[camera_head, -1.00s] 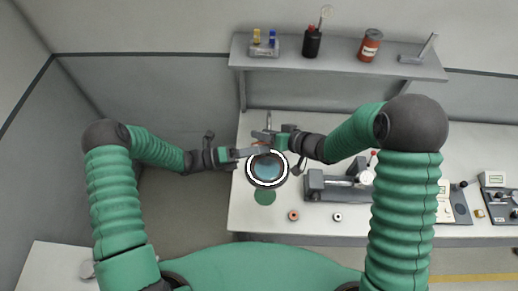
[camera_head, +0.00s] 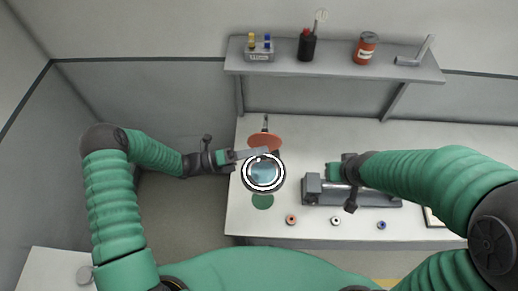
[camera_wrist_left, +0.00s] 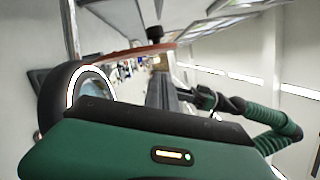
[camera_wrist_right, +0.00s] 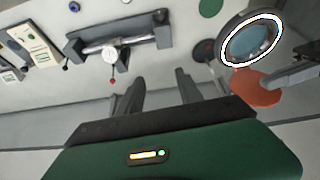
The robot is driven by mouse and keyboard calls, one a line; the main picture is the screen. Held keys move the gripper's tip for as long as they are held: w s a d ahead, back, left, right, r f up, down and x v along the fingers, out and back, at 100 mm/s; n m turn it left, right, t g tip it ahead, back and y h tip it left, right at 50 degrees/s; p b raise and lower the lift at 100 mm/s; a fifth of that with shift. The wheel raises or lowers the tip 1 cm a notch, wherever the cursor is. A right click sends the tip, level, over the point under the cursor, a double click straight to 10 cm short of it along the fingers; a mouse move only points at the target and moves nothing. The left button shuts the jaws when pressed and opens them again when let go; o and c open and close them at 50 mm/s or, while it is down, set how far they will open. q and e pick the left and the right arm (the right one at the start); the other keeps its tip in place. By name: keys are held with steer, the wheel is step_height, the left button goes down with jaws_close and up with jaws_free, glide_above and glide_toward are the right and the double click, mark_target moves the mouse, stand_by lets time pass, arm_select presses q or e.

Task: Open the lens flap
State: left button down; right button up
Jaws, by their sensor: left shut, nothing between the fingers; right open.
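The magnifier lens (camera_head: 264,174), bluish glass in a lit white ring, stands over the bench's left part; it also shows in the left wrist view (camera_wrist_left: 92,88) and right wrist view (camera_wrist_right: 252,41). An orange-red disc, which looks like the lens flap (camera_head: 265,141), sticks out behind the ring, off the glass. My right gripper (camera_head: 334,171) is open and empty, right of the lens.
A grey fixture (camera_head: 312,188) with a rod lies under my right gripper. A green disc (camera_head: 262,202) and small coloured rings (camera_head: 291,220) lie along the bench front. The shelf (camera_head: 330,64) above holds bottles, a can and a bracket.

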arm_select(q)
steer(key=shift+w+a+r+b, duration=0.15)
steer(key=shift+w+r+b, duration=0.2)
steer(key=shift+w, duration=0.25)
arm_select(e)
steer(key=s+a+g, duration=0.1)
steer(key=s+g, duration=0.1)
steer(key=s, duration=0.4)
steer(key=shift+s+f, duration=0.2)
steer(key=shift+s, duration=0.2)
arm_select(q)
steer(key=shift+w+a+f, duration=0.1)
steer(key=shift+w+a, duration=0.05)
steer(key=shift+a, duration=0.1)
arm_select(e)
steer(key=shift+w+a, duration=0.15)
steer(key=shift+a, duration=0.15)
arm_select(q)
steer(key=shift+d, duration=0.1)
arm_select(e)
steer(key=shift+d, duration=0.1)
